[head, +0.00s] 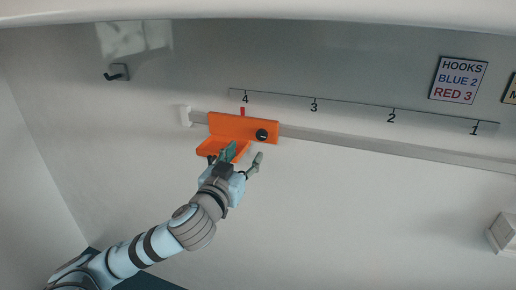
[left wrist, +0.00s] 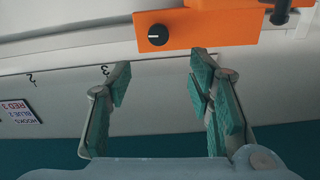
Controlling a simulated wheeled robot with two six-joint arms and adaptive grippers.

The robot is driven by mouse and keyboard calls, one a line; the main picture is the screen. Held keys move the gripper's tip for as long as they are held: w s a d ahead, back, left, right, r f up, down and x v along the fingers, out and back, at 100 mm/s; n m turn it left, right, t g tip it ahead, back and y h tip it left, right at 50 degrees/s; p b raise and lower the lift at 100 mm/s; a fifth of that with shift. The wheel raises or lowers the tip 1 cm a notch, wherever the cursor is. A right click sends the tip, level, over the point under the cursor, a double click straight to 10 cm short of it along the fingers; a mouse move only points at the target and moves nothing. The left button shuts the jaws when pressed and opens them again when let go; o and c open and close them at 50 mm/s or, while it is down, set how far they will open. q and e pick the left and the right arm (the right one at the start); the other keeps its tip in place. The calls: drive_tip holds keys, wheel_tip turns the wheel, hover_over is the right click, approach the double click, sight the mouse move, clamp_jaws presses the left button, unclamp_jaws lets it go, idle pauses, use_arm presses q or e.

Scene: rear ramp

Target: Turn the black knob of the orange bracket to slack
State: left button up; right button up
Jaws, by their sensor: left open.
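The orange bracket (head: 228,126) is on the wall rail below the number 4, with a back plate and a lower shelf part. Its black knob (head: 262,135) is at the right end of the back plate. In the left wrist view, which looks upside down, the bracket (left wrist: 215,27) is at the top, and the knob (left wrist: 157,34) shows a white line lying roughly level. My left gripper (head: 244,156) is open and empty, just below the knob. In the left wrist view its fingers (left wrist: 160,75) are spread apart, with the knob beyond them, not between the pads. My right gripper is out of view.
A numbered strip (head: 352,106) runs above the rail (head: 400,149). A red marker (head: 242,111) sits above the bracket under the 4. A dark hook (head: 117,73) is on the wall at the upper left. A sign (head: 459,79) reads hooks blue 2, red 3.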

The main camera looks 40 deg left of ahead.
sight(261, 135)
use_arm(q)
drive_tip(key=x, duration=0.3)
drive_tip(key=p+x, duration=0.1)
drive_tip(key=x, duration=0.3)
drive_tip(key=p+x, duration=0.1)
drive_tip(key=x, duration=0.3)
drive_tip(key=shift+w+d+f, duration=0.1)
drive_tip(key=shift+w+f, duration=0.05)
drive_tip(key=shift+f, duration=0.1)
drive_tip(key=shift+c, duration=0.3)
clamp_jaws()
